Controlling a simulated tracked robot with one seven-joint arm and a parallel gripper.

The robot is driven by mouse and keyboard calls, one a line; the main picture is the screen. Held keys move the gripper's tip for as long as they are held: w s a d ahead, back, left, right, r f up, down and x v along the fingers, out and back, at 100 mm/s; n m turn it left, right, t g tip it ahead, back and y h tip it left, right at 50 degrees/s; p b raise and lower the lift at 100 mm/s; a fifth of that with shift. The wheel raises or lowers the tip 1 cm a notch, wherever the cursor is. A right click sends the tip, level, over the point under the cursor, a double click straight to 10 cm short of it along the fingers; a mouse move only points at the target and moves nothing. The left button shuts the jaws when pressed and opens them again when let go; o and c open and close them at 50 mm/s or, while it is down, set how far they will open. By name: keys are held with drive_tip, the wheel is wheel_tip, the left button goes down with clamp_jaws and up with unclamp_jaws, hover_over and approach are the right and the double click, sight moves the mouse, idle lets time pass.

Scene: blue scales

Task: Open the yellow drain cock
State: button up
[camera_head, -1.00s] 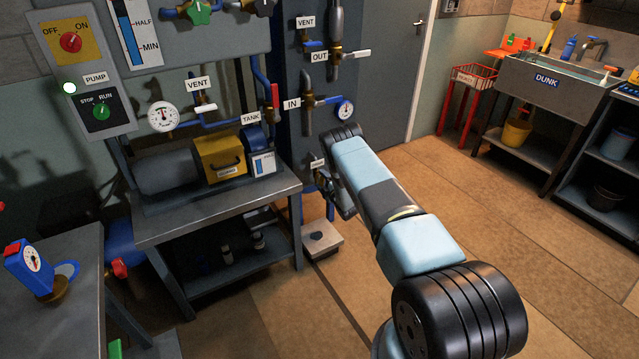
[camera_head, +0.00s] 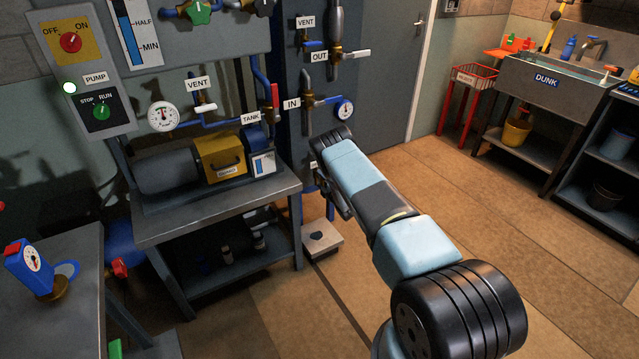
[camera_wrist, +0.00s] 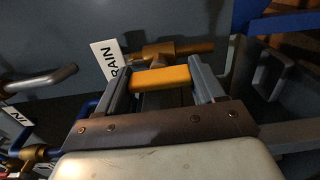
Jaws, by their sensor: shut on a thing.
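The yellow drain cock handle (camera_wrist: 161,78) shows in the wrist view between the fingers of my gripper (camera_wrist: 163,80), which is shut on it. The handle lies crosswise in that picture, in front of a brass valve body (camera_wrist: 165,52). A white label (camera_wrist: 110,60), partly covered and reading "RAIN", is beside the valve. In the head view my arm reaches down to the low pipework right of the bench, and it hides the cock and most of my gripper.
The steel bench (camera_head: 215,210) with the yellow pump box (camera_head: 220,155) stands left of my arm. Above are the IN valve (camera_head: 307,105) and a gauge (camera_head: 344,108). Open floor lies to the right.

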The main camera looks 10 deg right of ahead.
drive_tip(key=o, duration=0.7)
drive_tip(key=shift+s+a+f, duration=0.35)
drive_tip(key=shift+a+f, duration=0.15)
drive_tip(key=o, duration=0.3)
drive_tip(key=shift+r, duration=0.15)
drive_tip(key=shift+o, duration=0.2)
drive_tip(key=shift+w+d+r, duration=0.1)
drive_tip(key=shift+w+d, duration=0.05)
drive_tip(key=shift+d, duration=0.15)
drive_tip(key=v, duration=1.3)
drive_tip(key=shift+s, duration=0.35)
drive_tip(key=shift+w+r, duration=0.1)
